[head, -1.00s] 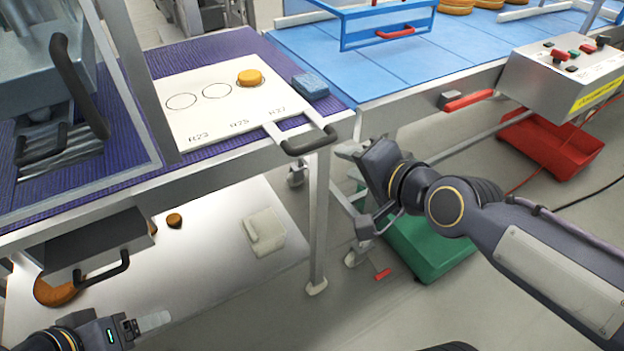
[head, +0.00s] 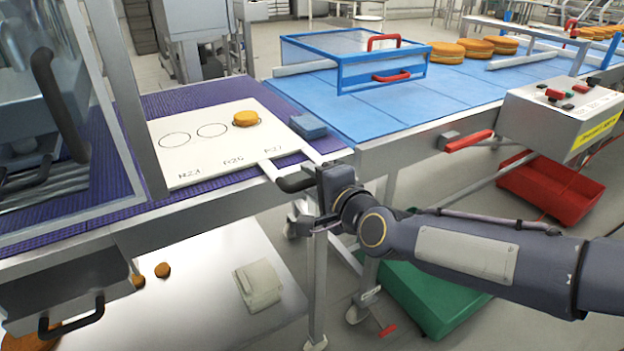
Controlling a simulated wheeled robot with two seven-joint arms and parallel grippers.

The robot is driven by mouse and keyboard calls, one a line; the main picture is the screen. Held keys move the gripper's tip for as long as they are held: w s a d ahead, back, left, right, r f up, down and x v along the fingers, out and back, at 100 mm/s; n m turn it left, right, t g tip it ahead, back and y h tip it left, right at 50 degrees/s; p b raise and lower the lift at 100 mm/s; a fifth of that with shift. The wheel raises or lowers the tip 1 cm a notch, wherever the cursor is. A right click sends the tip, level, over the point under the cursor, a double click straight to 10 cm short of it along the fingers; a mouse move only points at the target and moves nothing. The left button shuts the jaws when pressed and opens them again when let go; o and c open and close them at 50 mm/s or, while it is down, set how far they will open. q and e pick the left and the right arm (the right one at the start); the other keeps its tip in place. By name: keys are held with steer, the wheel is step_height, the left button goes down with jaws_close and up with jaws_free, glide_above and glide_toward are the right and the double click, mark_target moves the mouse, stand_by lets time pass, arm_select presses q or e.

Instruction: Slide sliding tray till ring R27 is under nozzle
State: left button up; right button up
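The white sliding tray (head: 200,158) lies on the purple belt with three circles marked R23, R25 and R27. An orange round (head: 246,118) sits at the R27 place, the rightmost, and mostly hides that ring. The tray's dark handle (head: 296,184) sticks out at the belt's near right edge. My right gripper (head: 318,196) is at the right end of this handle, overlapping it in view. Its fingers are largely hidden, so I cannot tell whether they are closed on it. The filling machine (head: 38,85) stands at the left behind a clear guard; I cannot make out its nozzle. My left gripper is out of view.
A blue sponge or block (head: 308,126) lies by the tray's right edge. A blue-framed guard (head: 340,68) stands on the blue belt. A control box (head: 545,120) is at right. Green (head: 425,295) and red (head: 550,190) bins sit below.

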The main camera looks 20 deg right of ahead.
steer(key=shift+w, duration=0.15)
steer(key=shift+c, duration=0.5)
jaws_close()
steer(key=shift+f, duration=0.1)
